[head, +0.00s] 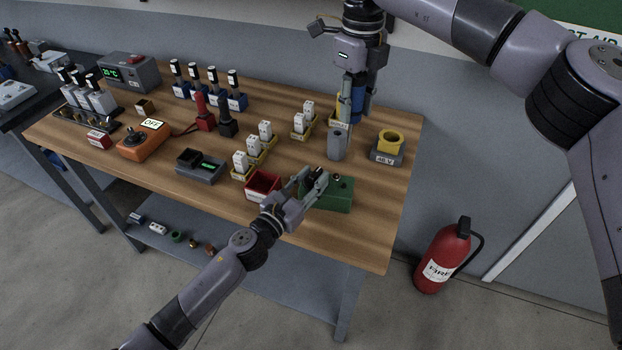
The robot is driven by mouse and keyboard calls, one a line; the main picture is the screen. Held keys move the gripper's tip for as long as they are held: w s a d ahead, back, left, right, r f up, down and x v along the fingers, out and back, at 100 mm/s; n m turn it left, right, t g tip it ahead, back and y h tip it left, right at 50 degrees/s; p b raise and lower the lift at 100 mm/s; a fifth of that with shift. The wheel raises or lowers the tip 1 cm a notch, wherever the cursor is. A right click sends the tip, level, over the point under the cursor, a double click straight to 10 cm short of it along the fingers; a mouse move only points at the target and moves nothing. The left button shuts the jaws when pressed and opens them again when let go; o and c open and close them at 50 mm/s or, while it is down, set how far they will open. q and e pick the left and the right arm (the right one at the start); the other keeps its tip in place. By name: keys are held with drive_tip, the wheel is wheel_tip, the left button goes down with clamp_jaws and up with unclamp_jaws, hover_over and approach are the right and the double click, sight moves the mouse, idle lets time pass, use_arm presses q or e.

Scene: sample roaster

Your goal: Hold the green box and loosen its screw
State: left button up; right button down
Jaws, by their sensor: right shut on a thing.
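The green box (340,196) sits near the front right of the wooden bench. A small brass-coloured spot shows on its top, but I cannot tell if it is the screw. My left gripper (316,182) is at the left end of the green box, its fingers spread apart. I cannot tell whether they touch the box. My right gripper (352,108) points down behind the box, shut on a slim upright tool whose blue-grey handle shows beside the fingers. The tool's lower end is hidden at a grey holder (337,143), so I cannot tell if it is clear of it.
A red bin (263,184) stands just left of my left gripper. A yellow ring on a grey base (387,147) is right of the holder. Yellow trays with white blocks (264,139) fill the bench middle. The front right bench corner (380,240) is bare.

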use_arm(q)
clamp_jaws()
idle(0.5)
drive_tip(key=shift+o, duration=0.5)
unclamp_jaws()
drive_tip(key=shift+r, duration=0.3)
drive_tip(key=shift+c, duration=0.4)
clamp_jaws()
idle(0.8)
